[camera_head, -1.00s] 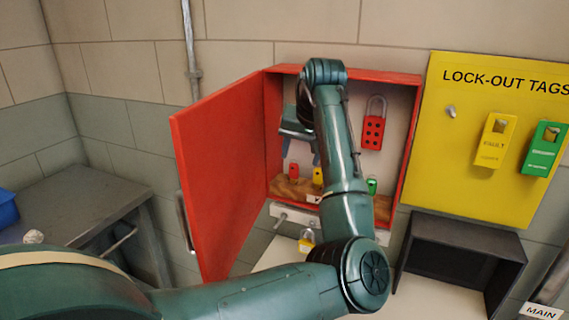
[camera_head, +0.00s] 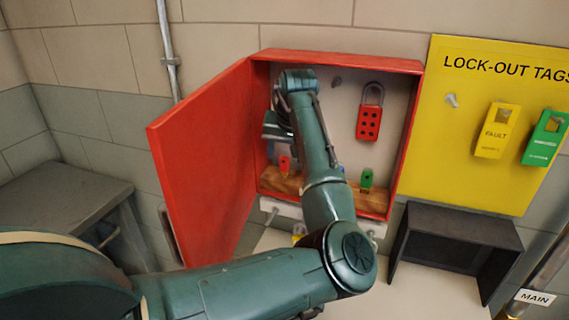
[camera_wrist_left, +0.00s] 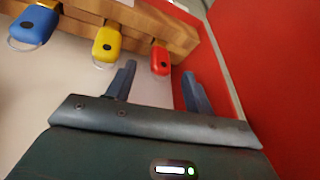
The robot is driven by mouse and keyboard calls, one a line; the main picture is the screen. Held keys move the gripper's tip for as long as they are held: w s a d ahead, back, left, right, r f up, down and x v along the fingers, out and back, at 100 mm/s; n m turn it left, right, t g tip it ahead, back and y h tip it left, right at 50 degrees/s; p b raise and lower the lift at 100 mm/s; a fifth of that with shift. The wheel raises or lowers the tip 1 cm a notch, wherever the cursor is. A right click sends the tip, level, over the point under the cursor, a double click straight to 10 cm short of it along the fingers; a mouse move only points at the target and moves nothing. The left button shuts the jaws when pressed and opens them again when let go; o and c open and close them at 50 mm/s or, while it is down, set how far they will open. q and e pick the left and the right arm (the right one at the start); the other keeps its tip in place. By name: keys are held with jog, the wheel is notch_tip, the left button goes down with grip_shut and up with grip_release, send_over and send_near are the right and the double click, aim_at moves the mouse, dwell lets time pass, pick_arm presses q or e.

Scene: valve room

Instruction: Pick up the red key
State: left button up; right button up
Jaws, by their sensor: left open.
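The red key (camera_head: 284,164) is at the left end of the wooden rack (camera_head: 279,184), low inside the open red cabinet. In the left wrist view the red key (camera_wrist_left: 160,60) appears between the tips of my left gripper (camera_wrist_left: 158,70), apart from both fingers. The fingers are spread, and nothing is held. In the head view my left gripper (camera_head: 270,148) is inside the cabinet, close above the red key and partly hidden by my arm. My right gripper is not in view.
A yellow key (camera_wrist_left: 107,43) and a blue key (camera_wrist_left: 35,25) sit beside the red one; a green key (camera_head: 366,180) is farther right. The cabinet door (camera_head: 203,165) stands open at the left.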

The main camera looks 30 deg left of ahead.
pick_arm(q)
jog(key=shift+w+a+f, duration=0.15)
jog(key=shift+f, duration=0.35)
jog(key=c, duration=1.1)
